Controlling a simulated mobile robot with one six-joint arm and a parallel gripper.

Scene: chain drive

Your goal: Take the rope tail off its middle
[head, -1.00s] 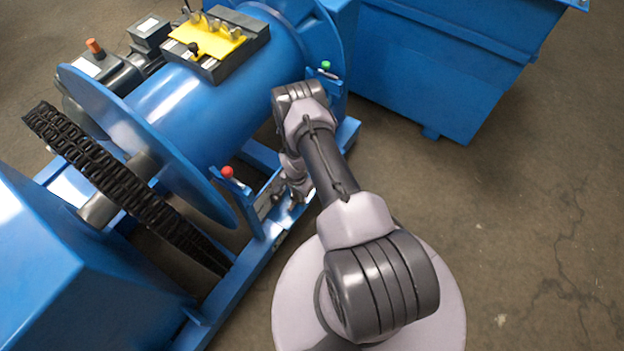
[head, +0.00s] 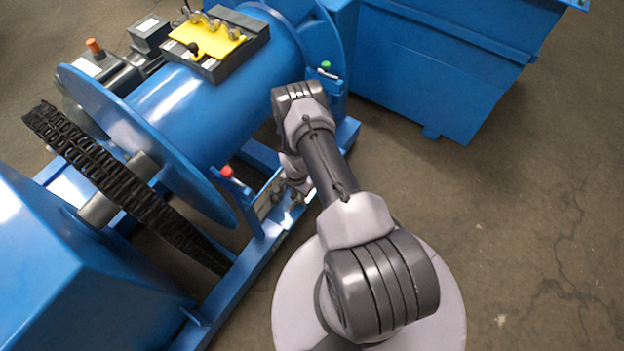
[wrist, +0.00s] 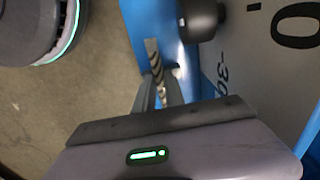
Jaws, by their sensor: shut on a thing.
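The rope tail (wrist: 155,57) shows in the wrist view as a short, thin, dark-and-light striped piece with a pale flat end. My gripper (wrist: 161,88) is shut on it, with a grey finger on either side and the tail sticking out beyond the fingertips. In the head view my gripper (head: 300,192) is low at the side of the blue frame, beside the drum, and partly hidden by my arm. I cannot make out the rope tail in the head view.
A grey plate marked 0 and -30 (wrist: 262,60) and a dark round knob (wrist: 203,18) are close by. Floor at right is clear.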

